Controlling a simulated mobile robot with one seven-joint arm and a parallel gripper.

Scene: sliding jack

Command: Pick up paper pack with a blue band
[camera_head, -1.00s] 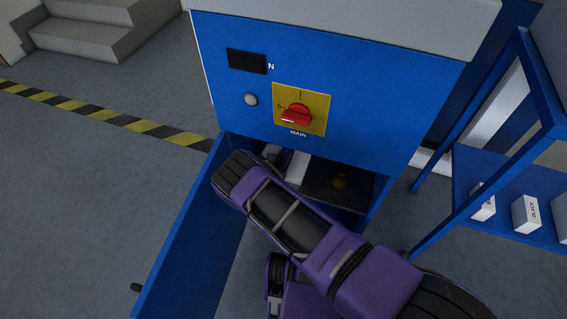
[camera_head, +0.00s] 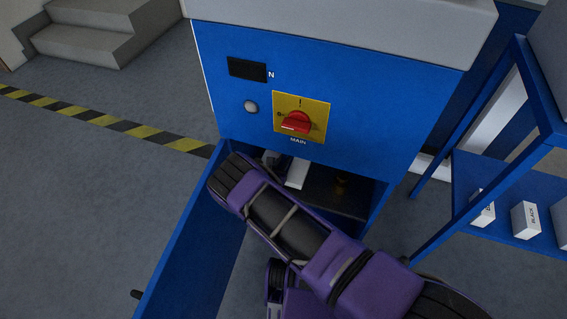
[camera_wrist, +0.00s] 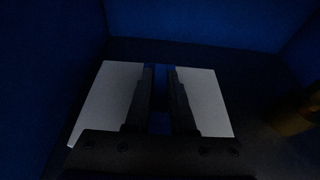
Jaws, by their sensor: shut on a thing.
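The paper pack (camera_wrist: 106,97) is white with a blue band across its middle. In the wrist view it lies between dark blue walls, inside the open lower compartment of the blue cabinet. My gripper (camera_wrist: 160,78) is shut on the pack at the band, with white parts showing on both sides of the fingers. In the head view a white part of the pack (camera_head: 298,174) shows just beyond my purple arm, which hides much of the compartment. The dim picture does not show clearly whether the pack touches the floor.
The blue cabinet (camera_head: 350,130) has a red switch (camera_head: 297,122) above the opening. Its blue door (camera_head: 185,255) stands open at left. A brownish object (camera_head: 341,183) stands in the compartment, right of the pack. A blue shelf (camera_head: 500,190) with white boxes (camera_head: 525,220) is at right.

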